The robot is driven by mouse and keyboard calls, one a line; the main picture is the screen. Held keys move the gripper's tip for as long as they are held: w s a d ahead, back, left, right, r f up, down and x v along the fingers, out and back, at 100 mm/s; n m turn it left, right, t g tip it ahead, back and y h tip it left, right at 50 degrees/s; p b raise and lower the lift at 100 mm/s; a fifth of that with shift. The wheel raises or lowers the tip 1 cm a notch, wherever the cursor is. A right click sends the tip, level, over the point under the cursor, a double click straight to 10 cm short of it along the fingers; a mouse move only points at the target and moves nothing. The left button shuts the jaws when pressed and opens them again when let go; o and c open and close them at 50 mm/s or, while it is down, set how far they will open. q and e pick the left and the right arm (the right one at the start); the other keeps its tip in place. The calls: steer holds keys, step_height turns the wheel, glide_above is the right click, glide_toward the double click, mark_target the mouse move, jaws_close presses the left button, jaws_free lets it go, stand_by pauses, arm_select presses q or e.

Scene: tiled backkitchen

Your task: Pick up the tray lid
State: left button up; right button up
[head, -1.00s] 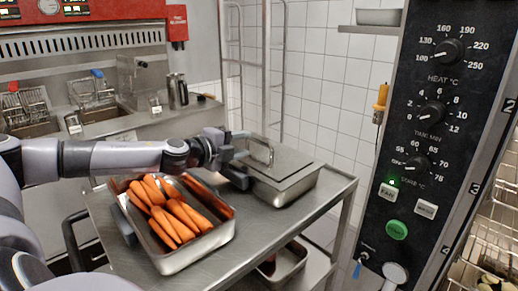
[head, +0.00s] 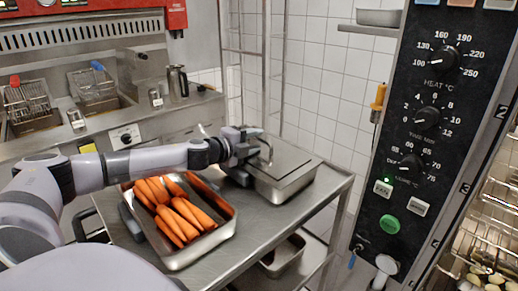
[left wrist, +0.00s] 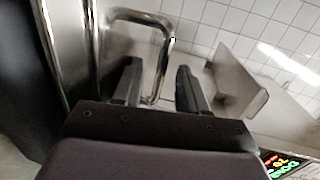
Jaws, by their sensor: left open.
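The tray lid (head: 289,155) is a flat steel cover with a raised bar handle (head: 266,150). It sits on a steel tray (head: 290,185) on the cart's far right part. My left gripper (head: 256,142) is open at the left side of the handle, above the lid's left edge. In the left wrist view the two dark fingers (left wrist: 158,82) stand apart, with part of the handle (left wrist: 164,60) showing between them. I cannot tell whether a finger touches it. My right gripper is not in view.
An open steel tray of carrots (head: 180,258) stands beside the lidded tray on the steel cart (head: 255,230). Another pan (head: 284,258) is on the lower shelf. A tall rack (head: 285,70) stands behind. An oven control panel (head: 425,130) rises at the right, fryers at the left.

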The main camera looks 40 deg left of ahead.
arm_select(q)
steer(key=shift+r, duration=0.1)
jaws_close()
